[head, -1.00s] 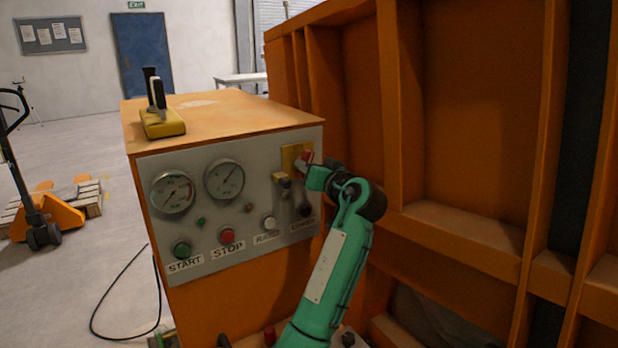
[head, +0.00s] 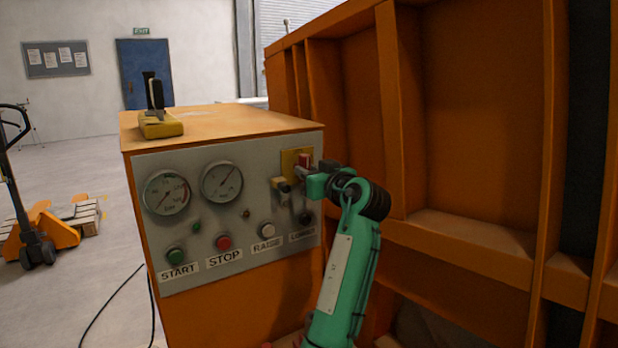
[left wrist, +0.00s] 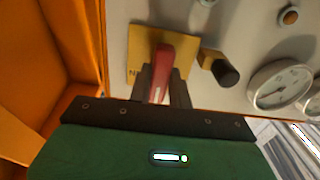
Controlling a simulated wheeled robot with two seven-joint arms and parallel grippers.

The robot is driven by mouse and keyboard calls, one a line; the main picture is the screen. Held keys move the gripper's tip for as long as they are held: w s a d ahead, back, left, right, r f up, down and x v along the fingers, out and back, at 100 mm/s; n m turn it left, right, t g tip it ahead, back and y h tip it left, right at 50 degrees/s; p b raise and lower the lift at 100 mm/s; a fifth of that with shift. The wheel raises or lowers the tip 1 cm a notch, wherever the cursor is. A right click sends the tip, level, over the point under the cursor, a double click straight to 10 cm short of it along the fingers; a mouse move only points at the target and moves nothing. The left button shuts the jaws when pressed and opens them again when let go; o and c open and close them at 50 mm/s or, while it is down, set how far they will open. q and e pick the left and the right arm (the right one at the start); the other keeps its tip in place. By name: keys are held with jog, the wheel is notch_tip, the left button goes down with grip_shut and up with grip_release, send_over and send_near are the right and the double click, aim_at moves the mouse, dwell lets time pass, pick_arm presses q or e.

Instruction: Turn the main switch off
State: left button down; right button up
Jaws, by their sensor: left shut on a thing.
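The main switch is a red handle (head: 305,159) on a yellow plate (head: 288,160) at the upper right of the grey control panel. In the left wrist view the red handle (left wrist: 163,62) stands out from the yellow plate (left wrist: 138,42), between my dark fingers. My left gripper (head: 300,173) is shut on this handle, a finger on each side; it also shows in the left wrist view (left wrist: 162,84). In the head view the gripper partly hides the handle. My right gripper is in neither view.
Just beside the switch is a black knob on a brass block (head: 282,185). The panel also has gauges (head: 166,193), a green START button (head: 176,256) and a red STOP button (head: 224,242). The ribbed orange wall (head: 470,130) rises close on the right.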

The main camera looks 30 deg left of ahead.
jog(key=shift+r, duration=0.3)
pick_arm(q)
jog(key=c, duration=1.3)
grip_release()
jog(key=shift+f, duration=0.1)
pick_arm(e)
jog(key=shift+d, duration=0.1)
